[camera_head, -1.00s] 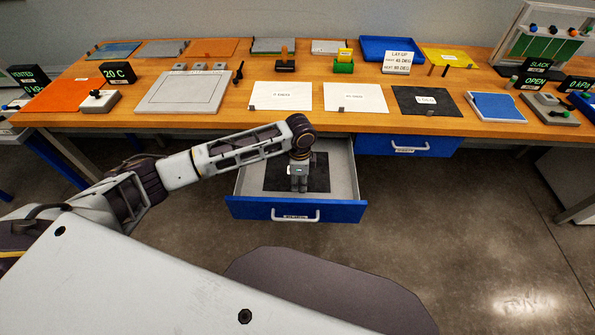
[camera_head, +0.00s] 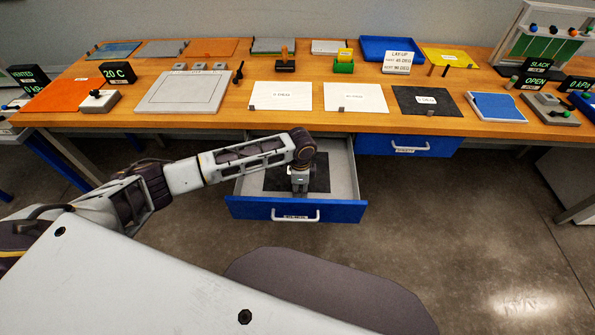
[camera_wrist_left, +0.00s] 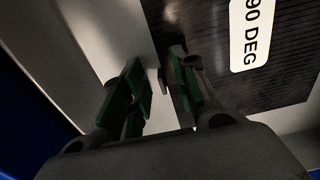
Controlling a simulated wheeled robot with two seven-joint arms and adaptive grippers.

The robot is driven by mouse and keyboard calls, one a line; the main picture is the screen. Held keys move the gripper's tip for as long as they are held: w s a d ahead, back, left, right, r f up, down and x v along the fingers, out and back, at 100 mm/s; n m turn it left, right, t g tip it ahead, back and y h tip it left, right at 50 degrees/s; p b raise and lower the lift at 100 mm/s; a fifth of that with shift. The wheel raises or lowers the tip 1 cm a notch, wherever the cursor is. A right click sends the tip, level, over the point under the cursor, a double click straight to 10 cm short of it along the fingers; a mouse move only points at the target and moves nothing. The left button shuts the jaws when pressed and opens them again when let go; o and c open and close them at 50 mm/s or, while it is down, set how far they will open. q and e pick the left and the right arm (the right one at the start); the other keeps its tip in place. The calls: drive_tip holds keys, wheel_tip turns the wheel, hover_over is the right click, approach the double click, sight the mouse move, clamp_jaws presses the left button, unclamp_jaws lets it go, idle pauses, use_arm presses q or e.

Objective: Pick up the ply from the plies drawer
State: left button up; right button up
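The plies drawer (camera_head: 340,212) is pulled open under the bench, with a blue front and grey inside. A flat black ply (camera_head: 319,178) lies in it. In the left wrist view the ply (camera_wrist_left: 285,85) shows a white "90 DEG" label, and a small grey tab lies at its edge between my fingertips. My left gripper (camera_head: 300,190) reaches down into the drawer over the ply. In the wrist view its green-padded fingers (camera_wrist_left: 162,80) stand apart at the ply's edge, one on each side of the tab. Whether they touch it I cannot tell. My right gripper is not in view.
The wooden bench top (camera_head: 225,122) is above and behind the drawer. White sheets (camera_head: 281,96), a black sheet (camera_head: 426,101) and a grey plate (camera_head: 184,92) lie near its front edge. Another blue drawer (camera_head: 408,144) is to the right. Floor at right is clear.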

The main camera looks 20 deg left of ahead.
use_arm(q)
clamp_jaws()
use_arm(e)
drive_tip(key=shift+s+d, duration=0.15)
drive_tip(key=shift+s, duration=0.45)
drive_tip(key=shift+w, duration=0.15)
